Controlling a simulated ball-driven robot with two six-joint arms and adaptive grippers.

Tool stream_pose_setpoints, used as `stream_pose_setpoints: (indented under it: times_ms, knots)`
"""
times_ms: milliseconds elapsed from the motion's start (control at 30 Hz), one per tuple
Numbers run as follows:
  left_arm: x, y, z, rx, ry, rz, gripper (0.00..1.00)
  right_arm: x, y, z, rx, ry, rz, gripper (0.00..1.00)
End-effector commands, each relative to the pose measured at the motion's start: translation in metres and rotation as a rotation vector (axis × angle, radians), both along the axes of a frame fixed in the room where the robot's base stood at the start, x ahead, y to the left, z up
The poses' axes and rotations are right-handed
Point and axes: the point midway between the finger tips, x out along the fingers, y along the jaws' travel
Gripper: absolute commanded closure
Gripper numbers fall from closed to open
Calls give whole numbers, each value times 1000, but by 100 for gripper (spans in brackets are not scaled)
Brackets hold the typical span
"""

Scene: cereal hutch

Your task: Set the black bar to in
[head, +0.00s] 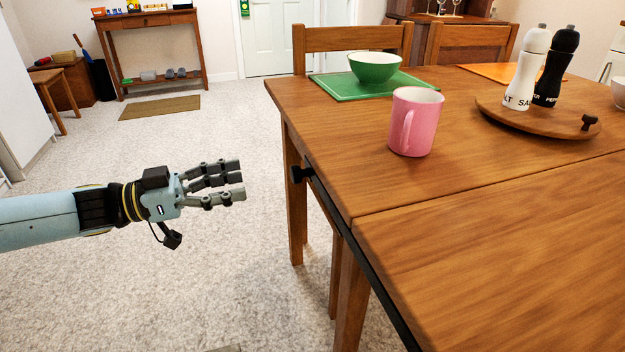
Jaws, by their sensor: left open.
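The black bar (372,275) runs along the left side edge of the wooden table (480,270), just under the tabletop, from the far corner area toward the bottom of the view. A black knob (302,173) sticks out sideways near its far end. My left gripper (241,179) is open and empty, with its fingers pointing right toward the knob. It is to the left of the table, apart from the knob and the bar. The near end of the bar is cut off by the frame. My right gripper is not in view.
A pink mug (415,122) stands on the table near the left edge. A green bowl (374,67) sits on a green mat (335,87). Two shakers stand on a round wooden tray (502,115). The carpet left of the table is clear.

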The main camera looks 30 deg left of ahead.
Motion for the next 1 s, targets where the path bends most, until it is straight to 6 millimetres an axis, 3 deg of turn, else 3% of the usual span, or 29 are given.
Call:
stream_pose_setpoints:
  times_ms: [167, 567, 700, 1000]
  knots:
    - [5, 0, -6, 17, 5, -6, 46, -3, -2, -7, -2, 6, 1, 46]
    - [62, -47, -7, 17, 3, -1, 46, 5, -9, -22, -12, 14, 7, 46]
    - [75, -59, -6, 17, 4, -2, 46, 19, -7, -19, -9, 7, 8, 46]
    - [83, -65, -5, 19, 6, -1, 46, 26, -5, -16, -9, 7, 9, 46]
